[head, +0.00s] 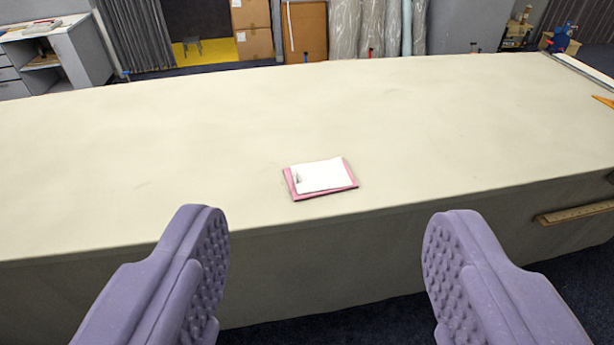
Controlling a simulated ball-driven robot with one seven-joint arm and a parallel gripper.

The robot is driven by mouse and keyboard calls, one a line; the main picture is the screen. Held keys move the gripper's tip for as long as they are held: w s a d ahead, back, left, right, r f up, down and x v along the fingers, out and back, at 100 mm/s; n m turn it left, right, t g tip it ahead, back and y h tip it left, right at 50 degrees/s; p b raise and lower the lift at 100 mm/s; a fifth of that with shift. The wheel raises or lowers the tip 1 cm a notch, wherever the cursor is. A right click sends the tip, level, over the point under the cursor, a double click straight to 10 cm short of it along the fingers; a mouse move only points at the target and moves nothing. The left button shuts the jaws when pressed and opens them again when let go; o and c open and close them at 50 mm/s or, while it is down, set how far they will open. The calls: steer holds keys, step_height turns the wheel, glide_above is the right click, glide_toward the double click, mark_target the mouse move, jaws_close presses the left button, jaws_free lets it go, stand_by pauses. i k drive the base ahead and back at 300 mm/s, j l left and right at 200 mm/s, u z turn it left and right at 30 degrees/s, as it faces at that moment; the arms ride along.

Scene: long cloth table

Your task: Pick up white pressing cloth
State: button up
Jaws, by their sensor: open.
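A small white folded cloth (321,175) lies flat on the long cream table (150,150), near its front edge. It rests on top of a slightly larger pink piece (350,180), whose rim shows at the left, front and right. A small dark mark shows at the white cloth's left side. My gripper (326,225) has two purple textured fingers, spread wide apart and empty. The fingers are in front of the table's near edge, one to each side of the cloth in the picture, and touch nothing.
The table top around the cloth is clear. An orange tool (603,101) lies at the table's far right. A wooden ruler (577,212) shows at the table's front side. Boxes, fabric rolls and a desk (70,50) stand behind the table.

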mark_target(316, 177)
steer(key=i+l+u, duration=0.1)
steer(key=i+u, duration=0.15)
steer(key=i, duration=0.35)
steer(key=i+l+u, duration=0.25)
steer(key=i, duration=0.3)
steer(key=i+l+u, duration=0.2)
steer(key=i+l, duration=0.15)
steer(key=i, duration=0.25)
steer(key=i+l+u, duration=0.25)
steer(key=i+l, duration=0.15)
steer(key=i, duration=0.1)
